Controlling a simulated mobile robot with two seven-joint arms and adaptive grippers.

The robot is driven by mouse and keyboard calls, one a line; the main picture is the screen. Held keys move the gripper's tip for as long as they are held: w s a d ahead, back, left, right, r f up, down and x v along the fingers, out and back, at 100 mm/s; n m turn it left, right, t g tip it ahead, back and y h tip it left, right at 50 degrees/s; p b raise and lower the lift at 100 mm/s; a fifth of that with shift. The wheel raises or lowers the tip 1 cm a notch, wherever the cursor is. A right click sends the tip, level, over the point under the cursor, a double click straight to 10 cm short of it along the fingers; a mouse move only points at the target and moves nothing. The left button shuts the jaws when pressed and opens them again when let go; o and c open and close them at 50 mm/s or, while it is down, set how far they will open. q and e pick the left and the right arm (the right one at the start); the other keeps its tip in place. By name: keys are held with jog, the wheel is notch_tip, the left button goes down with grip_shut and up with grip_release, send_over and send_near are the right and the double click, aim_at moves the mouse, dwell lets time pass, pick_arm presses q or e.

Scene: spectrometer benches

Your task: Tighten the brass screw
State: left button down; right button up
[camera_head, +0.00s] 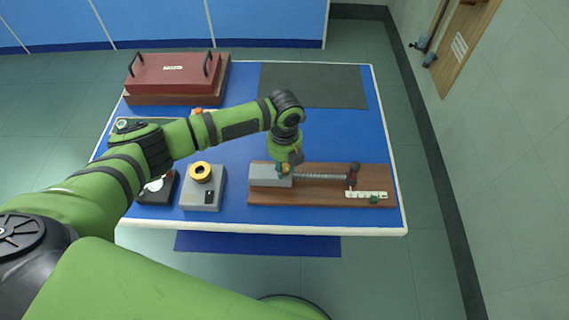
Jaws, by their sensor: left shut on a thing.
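My left gripper (286,168) points down at the right end of the grey block (267,179) on the brown wooden board (318,197). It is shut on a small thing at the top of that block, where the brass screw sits. The fingers hide almost all of the screw, so its turn and seating cannot be told. A threaded metal rod (322,176) runs right from the block to a dark upright post (352,175). My right gripper is not in view.
A grey box with a yellow ring (201,172) stands left of the board. A red case with black handles (172,72) lies at the back left. A dark mat (312,85) lies at the back right. Blue tabletop (335,138) is clear between mat and board.

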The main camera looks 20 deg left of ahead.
aim_at(284, 167)
pick_arm(q)
jog(key=c, duration=0.9)
grip_release()
jog(key=shift+c, duration=0.2)
jog(key=shift+r, duration=0.1)
notch_tip(284, 167, up, 12)
